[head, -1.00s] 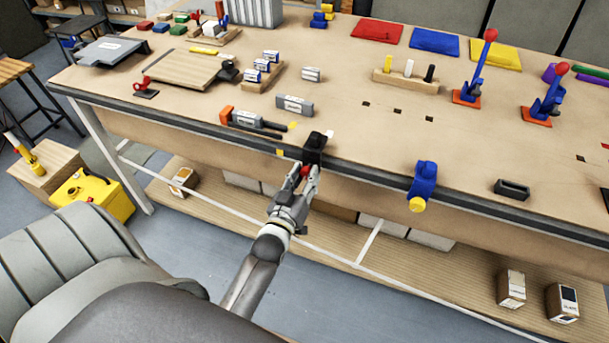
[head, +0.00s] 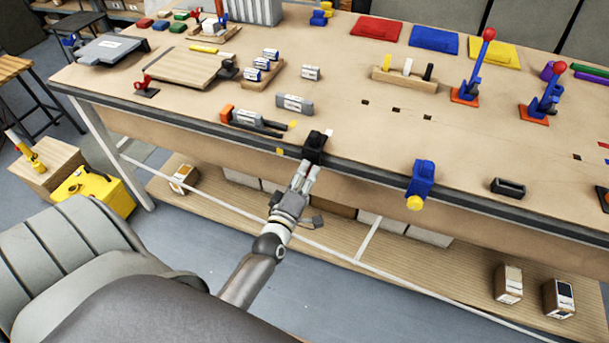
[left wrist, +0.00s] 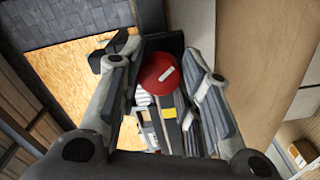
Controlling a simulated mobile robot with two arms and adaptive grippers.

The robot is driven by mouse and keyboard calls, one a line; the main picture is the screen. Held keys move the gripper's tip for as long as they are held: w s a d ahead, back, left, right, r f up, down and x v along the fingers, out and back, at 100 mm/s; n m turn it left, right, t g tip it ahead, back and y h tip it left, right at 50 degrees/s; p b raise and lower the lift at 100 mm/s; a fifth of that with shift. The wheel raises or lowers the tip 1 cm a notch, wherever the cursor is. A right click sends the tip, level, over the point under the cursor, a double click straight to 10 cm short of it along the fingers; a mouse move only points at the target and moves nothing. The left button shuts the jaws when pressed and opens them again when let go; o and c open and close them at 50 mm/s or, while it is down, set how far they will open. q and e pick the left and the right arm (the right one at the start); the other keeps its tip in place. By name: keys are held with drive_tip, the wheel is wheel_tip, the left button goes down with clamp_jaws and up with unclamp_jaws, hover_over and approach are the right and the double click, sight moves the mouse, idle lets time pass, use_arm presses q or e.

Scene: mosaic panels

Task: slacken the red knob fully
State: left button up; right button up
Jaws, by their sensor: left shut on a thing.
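The red knob (left wrist: 157,75) shows in the left wrist view as a round red cap with a pale mark slanting up to the right. It belongs to a black clamp (head: 315,146) at the bench's front edge. My left gripper (head: 305,169) reaches up to the clamp from below and in front, shut on the knob. In the left wrist view its two fingers (left wrist: 163,82) flank the knob on the left and right. In the head view the fingers hide the knob. My right gripper is not in view.
A blue clamp with a yellow knob (head: 421,184) sits further right on the bench edge (head: 370,173). An orange-and-grey tool (head: 250,121) lies left of the black clamp. A lower shelf (head: 330,237) with boxes runs under the bench.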

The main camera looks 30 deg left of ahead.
use_arm(q)
drive_tip(key=n+b, duration=0.1)
drive_tip(key=n, duration=0.4)
drive_tip(key=shift+r+n, duration=0.1)
drive_tip(key=shift+n, duration=0.2)
drive_tip(key=n+b, duration=0.1)
drive_tip(key=n, duration=0.3)
drive_tip(key=shift+r+n, duration=0.15)
drive_tip(key=shift+n, duration=0.15)
drive_tip(key=o, duration=1)
drive_tip(key=shift+w, duration=0.15)
drive_tip(key=v, duration=1.2)
